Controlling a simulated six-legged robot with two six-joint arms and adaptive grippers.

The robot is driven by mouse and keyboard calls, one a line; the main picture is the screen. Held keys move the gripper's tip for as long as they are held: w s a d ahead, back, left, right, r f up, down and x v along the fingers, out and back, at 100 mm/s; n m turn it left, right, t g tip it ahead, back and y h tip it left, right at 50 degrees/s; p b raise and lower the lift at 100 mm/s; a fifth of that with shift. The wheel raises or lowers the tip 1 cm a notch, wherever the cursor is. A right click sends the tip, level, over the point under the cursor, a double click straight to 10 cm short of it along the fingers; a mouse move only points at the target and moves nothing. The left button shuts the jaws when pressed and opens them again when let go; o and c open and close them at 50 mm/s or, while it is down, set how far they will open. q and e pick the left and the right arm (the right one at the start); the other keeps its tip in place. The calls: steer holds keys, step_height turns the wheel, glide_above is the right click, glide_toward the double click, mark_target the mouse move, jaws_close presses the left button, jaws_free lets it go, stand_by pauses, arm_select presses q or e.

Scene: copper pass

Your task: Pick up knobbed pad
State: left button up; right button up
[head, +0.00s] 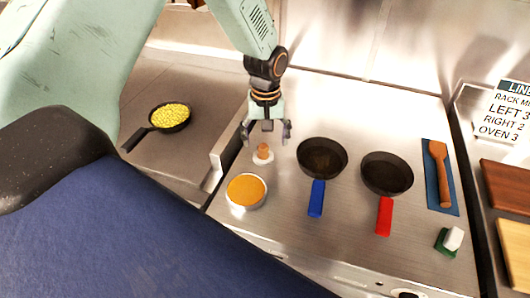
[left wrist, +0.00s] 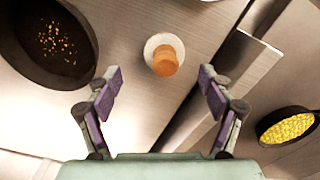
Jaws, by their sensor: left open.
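The knobbed pad (head: 263,154) is a small white disc with an orange-brown knob on top, resting on the steel counter. In the left wrist view the pad (left wrist: 164,54) lies ahead of and between the fingertips, apart from both. My left gripper (head: 267,134) is open and empty, just above and behind the pad in the head view. Its two fingers also show in the left wrist view (left wrist: 157,85), spread wide. My right gripper is not in view.
An orange-filled round tin (head: 246,191) stands in front of the pad. A blue-handled pan (head: 322,157) and a red-handled pan (head: 387,174) are to the right. A pan of yellow food (head: 171,116) is left, beyond a raised metal edge (head: 217,170). A wooden utensil (head: 440,170) lies far right.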

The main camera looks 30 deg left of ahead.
mark_target(262, 146)
arm_select(q)
steer(key=f, duration=0.3)
steer(key=shift+s+a+f, duration=0.3)
steer(key=shift+a+f, duration=0.1)
steer(key=shift+d+f, duration=0.15)
steer(key=shift+f, duration=0.1)
steer(key=shift+w+d, duration=0.1)
steer(key=shift+w, duration=0.05)
steer(key=shift+a, duration=0.2)
steer(key=c, duration=0.5)
steer(key=shift+d, duration=0.15)
steer(key=c, duration=0.6)
steer(key=shift+c, duration=0.7)
